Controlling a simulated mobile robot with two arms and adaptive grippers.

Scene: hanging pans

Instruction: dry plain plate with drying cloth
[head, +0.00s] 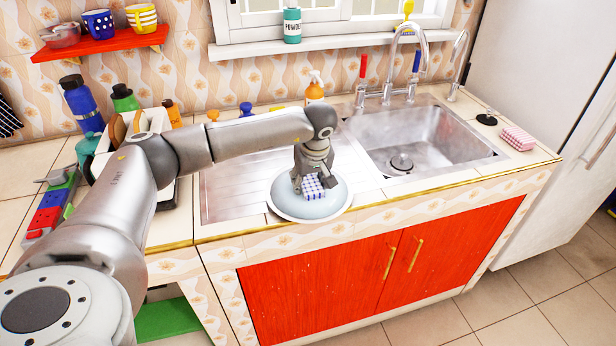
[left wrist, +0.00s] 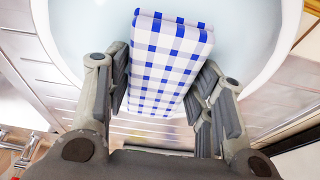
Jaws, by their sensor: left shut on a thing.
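The plain plate (head: 285,205) is pale blue-white and lies at the front edge of the drainboard, left of the sink basin. It fills much of the left wrist view (left wrist: 80,30) behind the cloth. The drying cloth (head: 313,188) is a folded blue-and-white checked block; it also shows in the left wrist view (left wrist: 168,60). My left gripper (head: 311,178) points down over the plate and is shut on the cloth, with a finger on each side of it (left wrist: 160,95). The cloth is over the plate; I cannot tell whether they touch. My right gripper is not in view.
The sink basin (head: 415,140) with its tap (head: 408,50) is right of the plate. A pink checked sponge or cloth (head: 517,138) lies on the right counter. An orange soap bottle (head: 315,88) stands behind. Bottles and a rack crowd the left.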

